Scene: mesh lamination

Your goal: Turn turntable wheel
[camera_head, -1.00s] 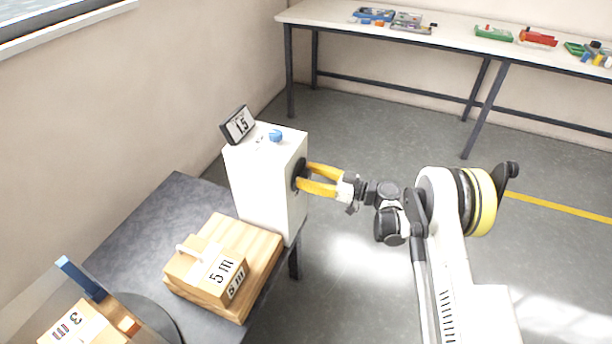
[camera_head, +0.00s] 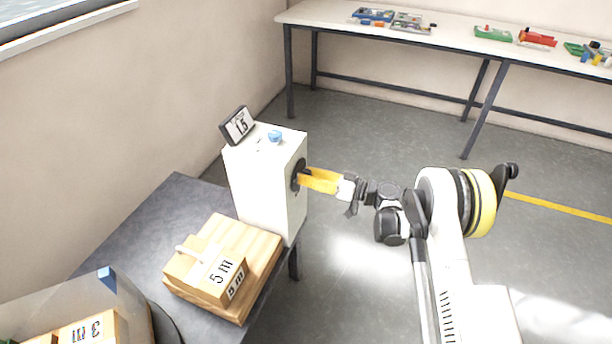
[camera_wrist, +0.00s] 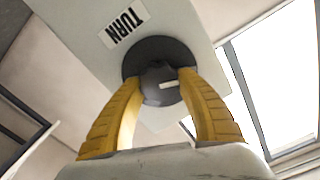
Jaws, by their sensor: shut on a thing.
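The white machine box (camera_head: 264,190) stands on the dark table. On its right side is a black round wheel (camera_head: 299,175), also in the wrist view (camera_wrist: 134,56), where a dark knob with a white mark (camera_wrist: 160,84) sits at its middle and a "TURN" label (camera_wrist: 124,26) lies beside it. My gripper (camera_head: 308,177) has yellow fingers shut on the knob, one on each side in the wrist view (camera_wrist: 162,82). A turntable (camera_head: 165,325) shows at the lower left, bearing a box marked "3 m" (camera_head: 90,330), partly cut off by the frame.
A display (camera_head: 237,125) reading 1.5 and a blue button (camera_head: 275,137) sit on top of the machine. A wooden box marked "5 m" (camera_head: 205,275) lies on a wooden base before it. A long bench (camera_head: 460,33) with coloured parts stands at the back. The floor between is clear.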

